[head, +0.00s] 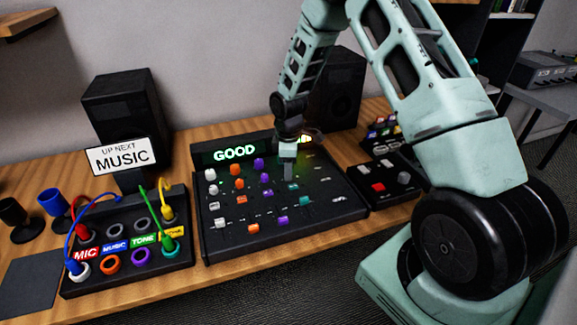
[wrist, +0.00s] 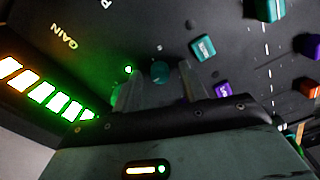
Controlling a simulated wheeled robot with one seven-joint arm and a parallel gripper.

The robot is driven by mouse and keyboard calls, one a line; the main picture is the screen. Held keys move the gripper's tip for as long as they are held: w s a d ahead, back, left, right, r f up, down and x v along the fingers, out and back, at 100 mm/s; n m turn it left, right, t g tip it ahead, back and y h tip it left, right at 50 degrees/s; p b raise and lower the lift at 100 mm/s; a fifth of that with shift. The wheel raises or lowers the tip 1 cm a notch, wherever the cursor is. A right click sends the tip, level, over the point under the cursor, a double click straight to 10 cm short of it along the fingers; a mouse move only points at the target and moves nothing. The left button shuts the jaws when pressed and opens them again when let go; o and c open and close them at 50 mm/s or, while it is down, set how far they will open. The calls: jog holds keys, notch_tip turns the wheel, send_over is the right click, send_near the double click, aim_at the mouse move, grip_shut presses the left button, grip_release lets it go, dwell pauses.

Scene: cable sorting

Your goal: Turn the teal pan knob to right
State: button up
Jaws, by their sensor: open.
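The mixer (head: 235,242) on the wooden table has rows of white, orange, purple and teal controls. A blocky teal knob (head: 293,186) stands just below my gripper (head: 289,165) in the head view. In the wrist view, a blocky teal knob (wrist: 203,47) lies beyond the right fingertip, roughly level with a cut-off label starting with P, so it looks like the pan knob. My gripper (wrist: 158,80) is open and low over the panel. A dark round teal knob (wrist: 160,72) shows between its fingers, nearer the GAIN label; contact cannot be told.
A purple knob (wrist: 223,90) sits close to the right finger. Lit meter bars and a GOOD display (head: 236,152) stand at the mixer's back. A patch box (head: 128,235) with plugged cables is at left; a smaller box (head: 387,181) is at right.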

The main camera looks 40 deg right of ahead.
grip_shut()
jog(key=shift+m, duration=0.3)
jog(key=m, duration=0.8)
jog(key=m+p, duration=0.1)
jog(key=m, duration=0.4)
jog(key=shift+w, duration=0.1)
jog(key=m, duration=0.4)
jog(key=shift+p, duration=0.3)
jog(key=shift+m, duration=0.3)
